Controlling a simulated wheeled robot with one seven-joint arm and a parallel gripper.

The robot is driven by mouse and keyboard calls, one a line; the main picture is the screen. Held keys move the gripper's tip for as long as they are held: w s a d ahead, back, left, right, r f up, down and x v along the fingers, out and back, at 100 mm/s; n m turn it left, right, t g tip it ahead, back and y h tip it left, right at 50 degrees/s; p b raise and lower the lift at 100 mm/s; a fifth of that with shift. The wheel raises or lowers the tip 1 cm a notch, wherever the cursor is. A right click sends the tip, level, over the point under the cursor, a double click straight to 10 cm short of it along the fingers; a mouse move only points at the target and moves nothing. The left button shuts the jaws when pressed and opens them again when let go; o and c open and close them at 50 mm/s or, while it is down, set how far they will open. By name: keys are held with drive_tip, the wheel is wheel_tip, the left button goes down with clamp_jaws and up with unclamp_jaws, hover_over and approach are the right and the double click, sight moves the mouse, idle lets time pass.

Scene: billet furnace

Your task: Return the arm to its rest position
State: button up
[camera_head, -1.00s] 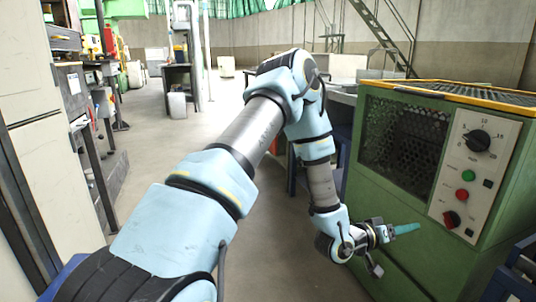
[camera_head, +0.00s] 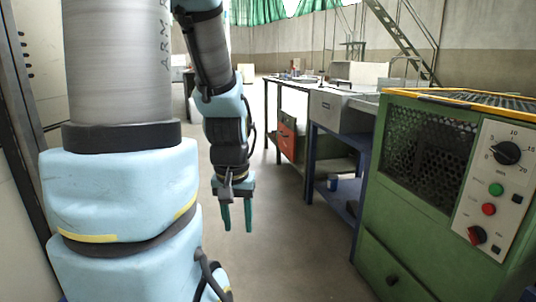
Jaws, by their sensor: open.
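My arm stands upright at the left of the head view, its upper part running out of the top of the picture. The forearm comes back down to the right of it. My gripper (camera_head: 237,214) hangs at its end, pointing down, with two teal fingers apart and nothing between them. It is over open floor, to the left of the green furnace cabinet (camera_head: 385,232) and clear of it.
The furnace cabinet has a dial (camera_head: 506,152), a green button (camera_head: 496,189), a red button (camera_head: 488,209) and a red-black switch (camera_head: 477,235). Behind it is a workbench with a red drawer unit (camera_head: 287,141). A grey cabinet (camera_head: 40,70) stands close at the left. The floor (camera_head: 290,260) between is clear.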

wheel_tip(320, 180, up, 25)
drive_tip(key=p, duration=2.5)
drive_tip(key=shift+r, duration=0.15)
